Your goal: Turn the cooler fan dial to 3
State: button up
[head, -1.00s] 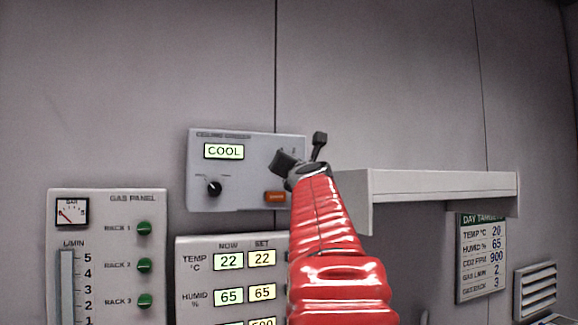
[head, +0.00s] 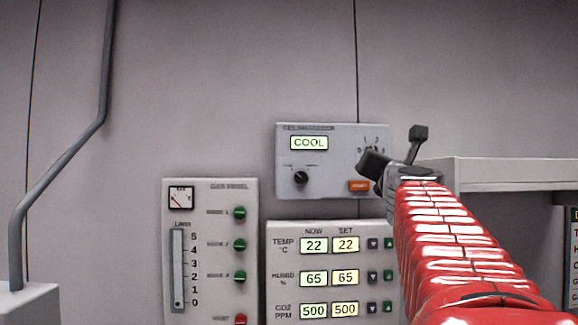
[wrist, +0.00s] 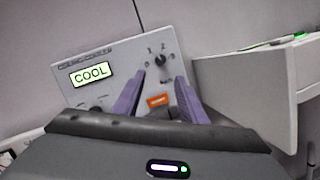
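The cooler panel (head: 330,186) is a grey box on the wall with a lit COOL display (wrist: 91,73). Its fan dial (wrist: 160,60) is a small black knob at the upper right, with numbers around it. In the head view my gripper partly hides the dial. My gripper (wrist: 161,77) is open, with a purple finger on each side below the dial in the wrist view. I cannot tell the pointer's exact setting. My gripper (head: 395,150) also shows in the head view.
An orange button (wrist: 157,100) sits below the dial, between the fingers in view. A second black knob (head: 301,178) is at the panel's lower left. A grey shelf (head: 510,172) juts out close on the right. Gas (head: 210,188) and climate (head: 328,231) panels are below.

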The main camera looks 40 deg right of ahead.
jog(key=v, duration=0.2)
jog(key=shift+s+a+f, duration=0.1)
jog(key=shift+s+a, duration=0.05)
jog(key=shift+s, duration=0.25)
jog(key=shift+w+a, duration=0.1)
jog(key=shift+a, duration=0.05)
